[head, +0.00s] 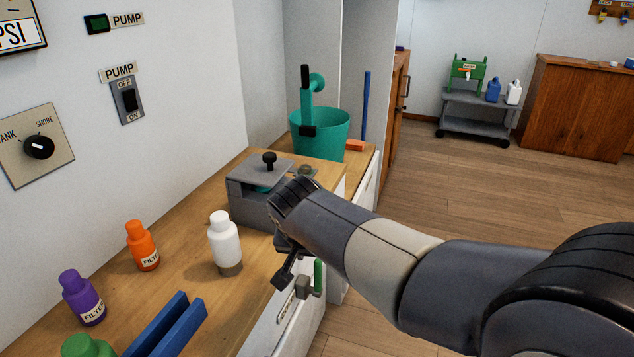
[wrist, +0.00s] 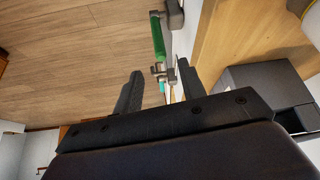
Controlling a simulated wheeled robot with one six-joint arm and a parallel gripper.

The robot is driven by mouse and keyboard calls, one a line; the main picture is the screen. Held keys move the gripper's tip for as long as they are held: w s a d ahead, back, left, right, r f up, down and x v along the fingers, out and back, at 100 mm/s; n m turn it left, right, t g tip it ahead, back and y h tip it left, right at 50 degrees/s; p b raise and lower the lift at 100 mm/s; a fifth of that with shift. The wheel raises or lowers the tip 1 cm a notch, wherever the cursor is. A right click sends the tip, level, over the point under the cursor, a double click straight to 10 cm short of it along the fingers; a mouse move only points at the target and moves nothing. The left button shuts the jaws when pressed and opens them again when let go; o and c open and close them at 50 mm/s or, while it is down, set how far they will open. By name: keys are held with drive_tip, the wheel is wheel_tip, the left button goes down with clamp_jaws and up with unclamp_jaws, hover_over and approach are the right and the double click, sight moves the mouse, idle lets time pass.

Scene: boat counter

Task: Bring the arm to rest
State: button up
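My gripper (wrist: 156,92) shows in the wrist view with its two dark fingers apart and nothing held between them. In the head view my gripper (head: 287,272) hangs at the end of my arm, over the front edge of the wooden counter (head: 246,305). It is close to a green-handled fitting (head: 318,276) on the counter's front. That green handle also shows in the wrist view (wrist: 158,36), beyond the fingertips; I cannot tell whether anything touches. My arm reaches in from the right and hides part of the counter front.
A grey box with a black knob (head: 262,186) stands just behind my gripper. A white bottle (head: 224,243), orange bottle (head: 142,246), purple bottle (head: 82,298) and blue rack (head: 165,328) are on the counter. A teal bucket (head: 320,133) stands farther back. The floor (head: 480,190) at right is open.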

sight(318, 262)
drive_tip(key=b+x, duration=0.2)
drive_tip(key=x, duration=0.8)
drive_tip(key=shift+s+f, duration=0.1)
drive_tip(key=shift+s, duration=0.05)
drive_tip(key=shift+w+d+r+p, duration=0.1)
drive_tip(key=shift+w+r+p, duration=0.15)
drive_tip(key=shift+p, duration=0.3)
drive_tip(key=shift+g+p, duration=0.4)
drive_tip(key=shift+p, duration=0.15)
drive_tip(key=shift+w+f, duration=0.1)
drive_tip(key=shift+w, duration=0.05)
drive_tip(key=shift+f, duration=0.15)
